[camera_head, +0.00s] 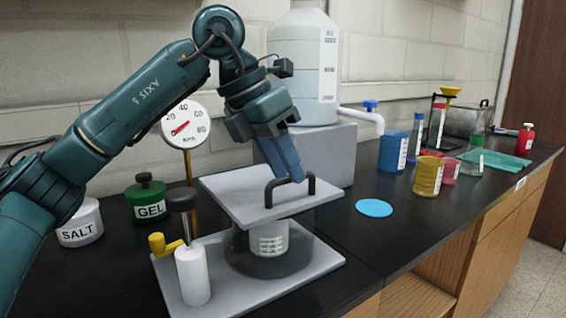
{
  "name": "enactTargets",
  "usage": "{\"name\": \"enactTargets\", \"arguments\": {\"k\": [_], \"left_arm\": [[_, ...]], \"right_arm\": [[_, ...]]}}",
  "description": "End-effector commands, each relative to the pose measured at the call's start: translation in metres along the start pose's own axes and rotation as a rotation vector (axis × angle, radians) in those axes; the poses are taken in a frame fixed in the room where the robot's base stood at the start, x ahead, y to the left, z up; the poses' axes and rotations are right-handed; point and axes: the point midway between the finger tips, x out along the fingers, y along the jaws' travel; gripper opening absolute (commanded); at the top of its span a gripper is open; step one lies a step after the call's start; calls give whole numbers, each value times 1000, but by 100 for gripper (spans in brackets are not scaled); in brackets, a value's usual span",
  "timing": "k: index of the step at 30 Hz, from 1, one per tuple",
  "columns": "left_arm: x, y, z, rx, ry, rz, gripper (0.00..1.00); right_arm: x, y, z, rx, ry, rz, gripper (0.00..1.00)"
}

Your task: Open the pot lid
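The pot (240,262) is a dark, round vessel with a white label, standing on a grey base plate (318,262). Its lid (228,189) is a flat grey square plate over the pot, with a black arched handle (311,186) on top. I cannot tell whether there is a gap between lid and pot. My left gripper (296,178) comes down from above, its blue fingers close together and their tips at the handle's top bar. The view does not show whether they are clamped on the bar. My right gripper is out of view.
A white post with a black knob (181,199) and a yellow valve (157,243) stand left of the pot. A dial gauge (186,124) and a large jug (290,80) are behind. A blue disc (374,208) lies right, with cups (428,177) beyond.

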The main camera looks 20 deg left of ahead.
Motion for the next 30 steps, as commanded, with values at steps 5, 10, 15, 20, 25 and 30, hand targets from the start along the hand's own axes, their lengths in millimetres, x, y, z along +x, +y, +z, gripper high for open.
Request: {"name": "enactTargets", "arguments": {"k": [5, 10, 15, 20, 25, 30], "left_arm": [[0, 0, 0, 0, 0, 0, 29], [0, 0, 0, 0, 0, 0, 15], [0, 0, 0, 0, 0, 0, 1], [0, 0, 0, 0, 0, 0, 0], [0, 0, 0, 0, 0, 0, 0], [-2, 0, 1, -1, -1, -3, 0]], "right_arm": [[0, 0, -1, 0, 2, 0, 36], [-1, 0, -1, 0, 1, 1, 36], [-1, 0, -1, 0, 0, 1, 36], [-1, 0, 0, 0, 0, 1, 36], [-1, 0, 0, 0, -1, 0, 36], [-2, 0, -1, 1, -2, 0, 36]]}}
